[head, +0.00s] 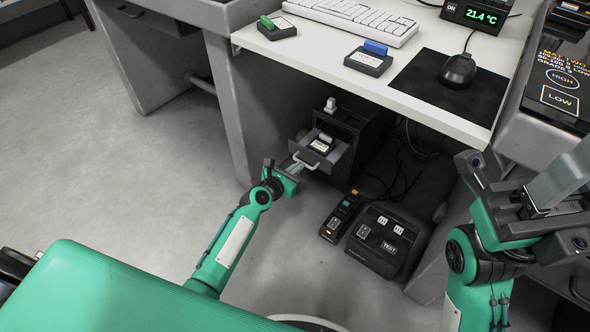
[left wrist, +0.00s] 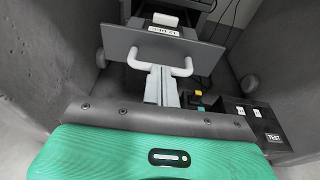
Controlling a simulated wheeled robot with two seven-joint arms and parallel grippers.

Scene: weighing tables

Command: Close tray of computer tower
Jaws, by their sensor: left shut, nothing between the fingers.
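The computer tower (head: 368,126) is a dark box on the floor under the white desk. Its tray (head: 337,158) sticks out of the front, with a light handle and a dark item with a white label (head: 321,143) in it. In the left wrist view the tray's grey front panel (left wrist: 122,42) and its white handle (left wrist: 187,68) face me. My left gripper (head: 297,163) is shut and empty, its fingertips at the handle; in the wrist view the fingers (left wrist: 161,88) overlap the handle's middle. Whether they touch it I cannot tell. My right gripper (head: 548,200) is up at the right, away from the tower.
A power strip (head: 340,216) and a dark box with switches (head: 387,240) stand on the floor right of the tray. Cables hang behind. The desk (head: 350,62) overhangs the tower, and a grey desk leg (head: 226,110) stands left of it. The floor at left is clear.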

